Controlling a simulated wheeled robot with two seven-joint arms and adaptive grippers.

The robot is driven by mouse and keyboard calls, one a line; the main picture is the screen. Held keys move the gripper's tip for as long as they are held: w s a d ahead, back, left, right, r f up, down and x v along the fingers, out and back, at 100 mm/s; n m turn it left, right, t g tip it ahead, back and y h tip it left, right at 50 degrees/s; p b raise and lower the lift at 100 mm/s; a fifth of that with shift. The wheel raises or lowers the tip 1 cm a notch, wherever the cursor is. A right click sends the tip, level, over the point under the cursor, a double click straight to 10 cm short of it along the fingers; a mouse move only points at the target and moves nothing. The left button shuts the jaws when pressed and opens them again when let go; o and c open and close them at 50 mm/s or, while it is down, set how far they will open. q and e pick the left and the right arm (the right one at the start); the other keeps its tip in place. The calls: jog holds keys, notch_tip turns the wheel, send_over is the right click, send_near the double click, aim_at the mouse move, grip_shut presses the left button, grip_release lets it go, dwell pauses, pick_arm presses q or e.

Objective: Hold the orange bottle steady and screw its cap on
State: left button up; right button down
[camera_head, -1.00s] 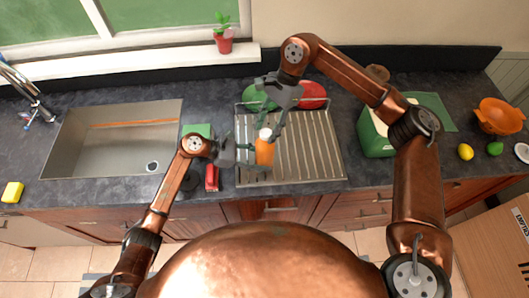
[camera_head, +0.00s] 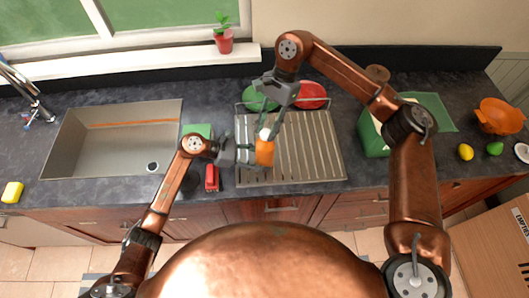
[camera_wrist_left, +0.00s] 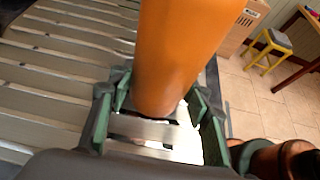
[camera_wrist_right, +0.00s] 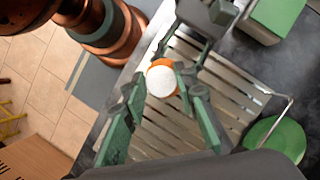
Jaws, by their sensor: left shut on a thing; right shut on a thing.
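The orange bottle (camera_head: 264,154) stands upright over the ribbed metal drainboard, with its white cap (camera_head: 265,134) at the top. My left gripper (camera_head: 250,152) is shut on the bottle from the left; the left wrist view shows the orange body (camera_wrist_left: 178,50) between its green fingers. My right gripper (camera_head: 270,132) reaches down from above and is shut on the cap. In the right wrist view the white cap (camera_wrist_right: 162,80) sits at the fingertips, with an orange rim around it. Whether the cap is threaded on cannot be seen.
The drainboard (camera_head: 315,155) lies under the bottle. A green plate (camera_head: 258,98) and a red plate (camera_head: 312,95) stand behind it. A red object (camera_head: 211,178) lies near my left wrist. The sink (camera_head: 90,150) is at left, a green container (camera_head: 372,135) at right.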

jog(key=m+t+y, duration=0.1)
jog(key=m, duration=0.3)
jog(key=shift+d, duration=0.1)
jog(key=shift+m+t, duration=0.5)
jog(key=shift+m, duration=0.7)
jog(key=m+t, duration=0.1)
jog(key=m, duration=0.1)
jog(key=shift+m, duration=0.3)
jog(key=m+t, duration=0.2)
jog(key=m, duration=0.3)
jog(key=shift+w, duration=0.15)
jog(key=m, duration=0.2)
jog(key=m+t+h, duration=0.1)
jog(key=m, duration=0.1)
jog(key=shift+r+t, duration=0.1)
jog(key=shift+t, duration=0.2)
jog(key=c, duration=2)
grip_release()
jog(key=o, duration=0.3)
jog(key=shift+o, duration=0.2)
